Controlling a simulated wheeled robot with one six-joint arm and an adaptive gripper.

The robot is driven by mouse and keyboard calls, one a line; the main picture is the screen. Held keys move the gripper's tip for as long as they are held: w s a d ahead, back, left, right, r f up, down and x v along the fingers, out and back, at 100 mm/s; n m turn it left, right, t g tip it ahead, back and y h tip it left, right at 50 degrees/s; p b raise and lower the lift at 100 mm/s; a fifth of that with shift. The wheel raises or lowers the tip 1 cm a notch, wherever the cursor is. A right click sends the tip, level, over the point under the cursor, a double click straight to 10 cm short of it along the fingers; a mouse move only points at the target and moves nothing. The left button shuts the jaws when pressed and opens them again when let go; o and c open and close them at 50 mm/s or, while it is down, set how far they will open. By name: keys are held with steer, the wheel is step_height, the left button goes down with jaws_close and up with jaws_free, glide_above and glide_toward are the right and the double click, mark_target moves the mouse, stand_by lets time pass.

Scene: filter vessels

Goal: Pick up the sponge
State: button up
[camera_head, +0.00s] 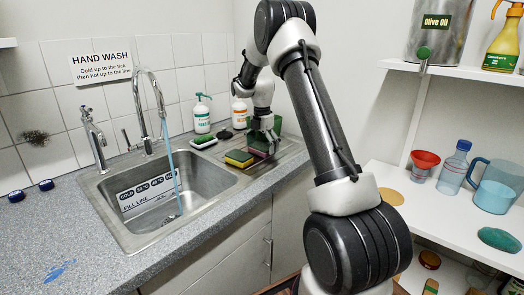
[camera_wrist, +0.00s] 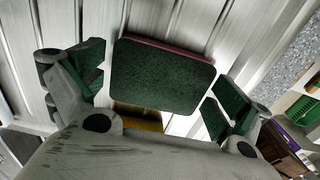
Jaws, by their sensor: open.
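A sponge with a green top and a pinkish-red edge lies on the ribbed metal drainboard. In the wrist view this sponge (camera_wrist: 163,75) sits between the spread fingers of my gripper (camera_wrist: 158,88), with gaps at both sides. In the head view my gripper (camera_head: 264,138) is above the drainboard and hides much of the sponge. A yellow sponge with a dark green top (camera_head: 239,158) lies beside it, nearer the basin; a strip of yellow shows in the wrist view (camera_wrist: 140,116). Another green-topped sponge (camera_head: 203,141) lies behind, near the wall.
The steel sink (camera_head: 120,215) with running water is left of the drainboard (camera_head: 285,153). A green-labelled bottle (camera_head: 202,115) and an orange-labelled bottle (camera_head: 239,113) stand behind. A shelf at right holds a red funnel (camera_head: 424,160) and blue jug (camera_head: 494,190). The front counter is mostly clear.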

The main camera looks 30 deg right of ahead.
mark_target(262, 145)
steer(key=c, duration=0.6)
steer(key=shift+r, duration=0.1)
step_height(262, 145, up, 10)
steer(key=shift+f, duration=0.1)
steer(key=shift+o, duration=0.5)
